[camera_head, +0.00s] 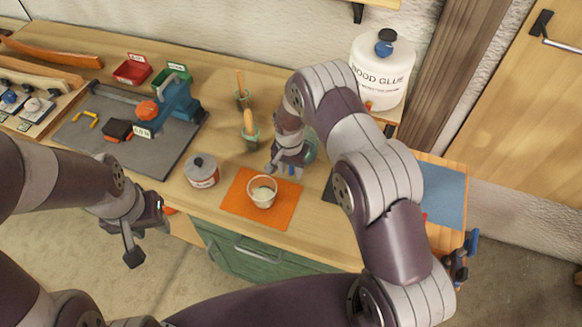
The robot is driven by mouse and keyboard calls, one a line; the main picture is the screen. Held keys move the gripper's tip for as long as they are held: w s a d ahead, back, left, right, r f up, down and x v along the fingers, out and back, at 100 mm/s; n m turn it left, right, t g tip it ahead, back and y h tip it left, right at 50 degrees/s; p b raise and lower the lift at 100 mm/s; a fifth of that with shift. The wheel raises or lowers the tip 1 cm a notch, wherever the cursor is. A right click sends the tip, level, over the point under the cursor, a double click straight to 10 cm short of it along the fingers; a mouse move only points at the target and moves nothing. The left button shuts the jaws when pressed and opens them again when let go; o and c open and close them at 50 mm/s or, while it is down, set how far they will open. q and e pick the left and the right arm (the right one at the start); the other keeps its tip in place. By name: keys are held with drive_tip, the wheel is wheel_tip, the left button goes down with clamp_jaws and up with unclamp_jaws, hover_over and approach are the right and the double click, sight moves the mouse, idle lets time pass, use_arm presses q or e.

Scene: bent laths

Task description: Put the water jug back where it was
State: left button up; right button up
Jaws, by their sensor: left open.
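A rounded teal vessel (311,150), which may be the water jug, shows just right of my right gripper and is mostly hidden by my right arm. My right gripper (284,169) points down over the bench, beside this vessel and behind the orange mat. Its fingers are small and partly covered, so I cannot tell whether they hold the vessel. My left gripper (148,232) is open and empty, in front of the bench's front edge at the left. A clear cup (262,191) with pale contents stands on the orange mat (238,207).
A grey lidded pot (202,171) stands left of the mat. A large wood glue container (383,75) is at the back right. A blue vise (180,103) sits on a dark mat (85,137). A blue mat (443,193) lies right.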

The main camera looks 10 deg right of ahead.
drive_tip(key=shift+r, duration=0.5)
wheel_tip(320, 180, up, 11)
drive_tip(key=b, duration=0.3)
drive_tip(key=s+d+r+n, duration=0.2)
drive_tip(key=s+r+n, duration=0.1)
drive_tip(key=s, duration=0.7)
drive_tip(key=s+d+r+n+t, duration=0.1)
drive_tip(key=s+r+n, duration=0.3)
drive_tip(key=s, duration=0.6)
drive_tip(key=shift+s+d+r, duration=0.2)
drive_tip(key=shift+s+d, duration=0.2)
drive_tip(key=shift+d, duration=0.3)
